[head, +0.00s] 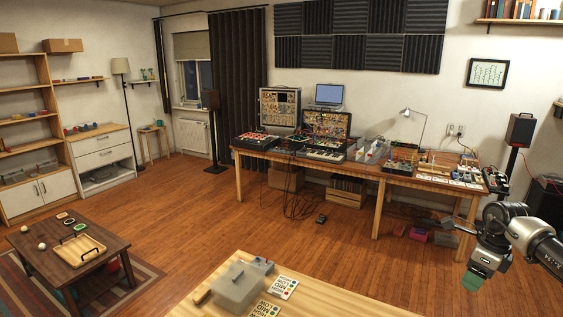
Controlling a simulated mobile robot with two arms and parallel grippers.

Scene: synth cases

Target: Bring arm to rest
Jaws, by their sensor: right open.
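My right arm (535,240) comes in from the right edge. Its gripper (472,281) points down, open, with greenish fingertips and nothing visible between them. It appears over the wooden floor, to the right of the near light-wood table (360,296). It touches nothing that I can see. My left arm and gripper are not in view.
A clear lidded box (238,287) and a printed card (284,287) are on the near table. A long workbench (350,170) with synth gear stands along the back wall. A low dark table (40,262) is at left.

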